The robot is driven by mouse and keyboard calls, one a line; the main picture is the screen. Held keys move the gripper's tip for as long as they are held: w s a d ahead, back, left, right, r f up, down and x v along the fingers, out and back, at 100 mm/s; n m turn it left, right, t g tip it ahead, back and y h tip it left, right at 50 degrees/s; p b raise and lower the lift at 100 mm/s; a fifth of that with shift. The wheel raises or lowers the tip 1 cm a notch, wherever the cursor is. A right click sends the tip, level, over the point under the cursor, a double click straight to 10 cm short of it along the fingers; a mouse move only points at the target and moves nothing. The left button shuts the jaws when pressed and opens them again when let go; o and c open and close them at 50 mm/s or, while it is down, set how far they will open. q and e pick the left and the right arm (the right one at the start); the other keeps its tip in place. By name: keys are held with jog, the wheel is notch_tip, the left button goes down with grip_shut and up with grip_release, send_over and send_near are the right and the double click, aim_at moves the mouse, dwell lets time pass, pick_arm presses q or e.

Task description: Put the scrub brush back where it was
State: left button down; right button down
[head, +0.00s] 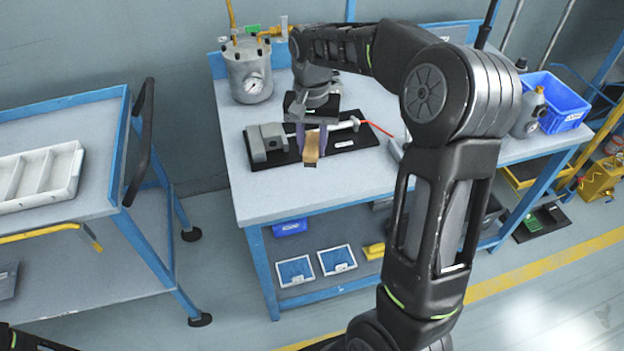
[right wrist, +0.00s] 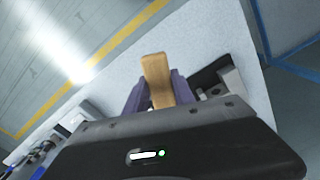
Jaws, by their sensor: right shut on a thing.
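My right gripper (head: 312,140) hangs over the front part of the bench (head: 240,185). It is shut on the scrub brush (head: 312,147), whose tan wooden part shows between the purple-grey fingers. In the right wrist view the brush (right wrist: 156,80) sticks out past the fingers, over the pale bench top. Its bristles are hidden. Behind and below the gripper lies a black mat (head: 350,141) with a grey clamp-like tool (head: 262,141) at its left. I cannot tell whether the brush touches anything below. My left gripper is not in view.
A grey pressure pot with a gauge (head: 247,75) stands at the back left of the bench. A blue bin (head: 552,103) and a grey bottle (head: 528,115) stand at the right. A cart with a white divided tray (head: 40,177) stands left, across a gap.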

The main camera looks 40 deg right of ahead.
send_over(312, 183)
notch_tip(312, 183, down, 6)
jog(key=shift+r, duration=0.15)
jog(key=shift+f+p, duration=0.35)
jog(key=shift+f, duration=1.55)
jog(key=shift+f, duration=0.1)
jog(key=c, duration=1.1)
grip_release()
jog(key=shift+o, duration=0.2)
notch_tip(312, 183, up, 12)
jog(key=shift+r, duration=0.15)
